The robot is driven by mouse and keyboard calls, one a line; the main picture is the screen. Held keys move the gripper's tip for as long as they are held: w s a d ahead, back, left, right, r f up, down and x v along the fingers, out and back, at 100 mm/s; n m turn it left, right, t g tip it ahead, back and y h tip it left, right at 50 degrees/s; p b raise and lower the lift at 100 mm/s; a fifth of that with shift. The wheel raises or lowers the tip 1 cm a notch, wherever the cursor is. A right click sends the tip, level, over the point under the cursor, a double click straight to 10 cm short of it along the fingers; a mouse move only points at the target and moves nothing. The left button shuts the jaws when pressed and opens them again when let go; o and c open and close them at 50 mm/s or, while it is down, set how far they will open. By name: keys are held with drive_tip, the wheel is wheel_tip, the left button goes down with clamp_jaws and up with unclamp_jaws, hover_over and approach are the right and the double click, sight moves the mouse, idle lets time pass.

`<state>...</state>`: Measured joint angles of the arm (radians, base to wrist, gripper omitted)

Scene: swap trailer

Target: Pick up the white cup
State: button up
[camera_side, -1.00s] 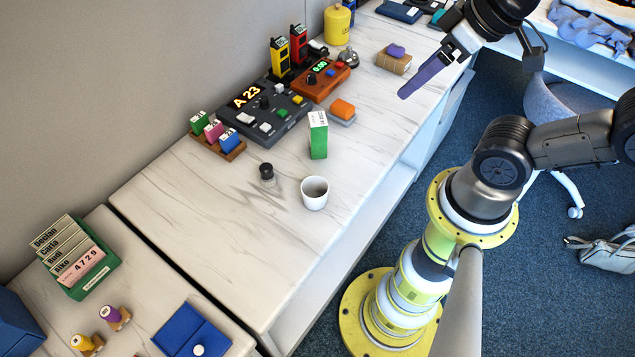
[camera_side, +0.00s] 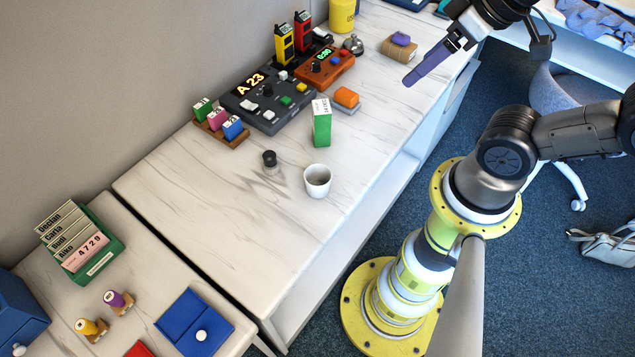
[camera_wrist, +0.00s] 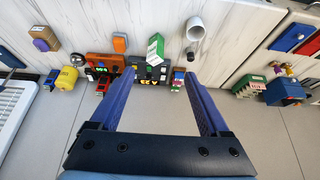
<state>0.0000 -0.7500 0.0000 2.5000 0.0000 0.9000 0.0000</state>
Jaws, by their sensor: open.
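The white cup (camera_side: 317,182) stands upright on the marble-patterned table, near its front edge, and looks empty. It also shows in the wrist view (camera_wrist: 195,30), at the top right of centre, beyond the fingers. My gripper (camera_side: 408,82) has blue-purple fingers and is above the table's right part, well apart from the cup, up and to the right of it. In the wrist view my gripper (camera_wrist: 158,78) has its two fingers spread wide with nothing held between them.
A green-and-white carton (camera_side: 321,122) stands behind the cup. A small black-topped shaker (camera_side: 270,161) is left of it. A dark console (camera_side: 268,103), an orange device (camera_side: 327,68) and an orange block (camera_side: 346,97) lie further back.

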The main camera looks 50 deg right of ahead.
drive_tip(key=o, duration=0.3)
